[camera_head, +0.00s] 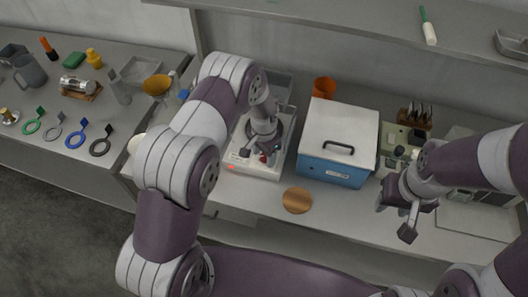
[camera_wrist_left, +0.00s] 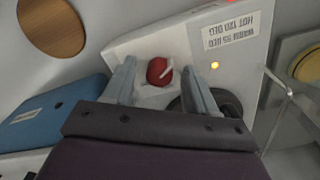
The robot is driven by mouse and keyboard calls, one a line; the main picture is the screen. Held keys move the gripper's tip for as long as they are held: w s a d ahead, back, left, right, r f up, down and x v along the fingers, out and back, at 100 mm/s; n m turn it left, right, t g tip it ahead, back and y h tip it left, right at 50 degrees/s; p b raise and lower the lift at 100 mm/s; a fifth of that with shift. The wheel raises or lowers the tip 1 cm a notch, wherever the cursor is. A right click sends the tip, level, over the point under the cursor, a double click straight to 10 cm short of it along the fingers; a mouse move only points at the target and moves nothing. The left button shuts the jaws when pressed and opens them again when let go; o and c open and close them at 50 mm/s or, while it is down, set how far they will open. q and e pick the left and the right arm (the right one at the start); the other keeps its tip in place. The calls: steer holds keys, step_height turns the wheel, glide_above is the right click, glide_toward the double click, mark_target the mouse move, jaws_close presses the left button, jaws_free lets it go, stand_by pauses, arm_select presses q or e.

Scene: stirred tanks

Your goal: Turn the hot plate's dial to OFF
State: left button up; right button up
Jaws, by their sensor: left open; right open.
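The hot plate (camera_head: 243,165) is a white box on the bench, with a dark round top partly hidden behind my left arm. In the left wrist view its white panel (camera_wrist_left: 178,42) carries an upside-down printed label and a lit amber lamp. Its red dial (camera_wrist_left: 160,71) has a white pointer mark angled towards the upper right; a bit of the dial shows in the head view (camera_head: 264,158). My left gripper (camera_wrist_left: 163,78) is open, its two fingers on either side of the dial with visible gaps. My right gripper (camera_head: 394,221) is open and empty above the bench's front right.
A blue box with a white lid (camera_head: 341,127) stands right of the hot plate. A round wooden disc (camera_head: 297,200) lies in front of it. An orange cup (camera_head: 324,87) stands behind. Several coloured rings lie on the left bench. A shelf runs along the back.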

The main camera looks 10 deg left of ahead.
arm_select(q)
steer(key=shift+w, duration=0.15)
steer(key=shift+c, duration=1)
steer(key=shift+w+d+f, duration=0.1)
steer(key=shift+d, duration=0.05)
steer(key=c, duration=0.9)
steer(key=shift+o, duration=0.2)
arm_select(e)
steer(key=shift+w+d+f, duration=0.1)
steer(key=shift+w+d, duration=0.05)
steer(key=shift+w, duration=0.1)
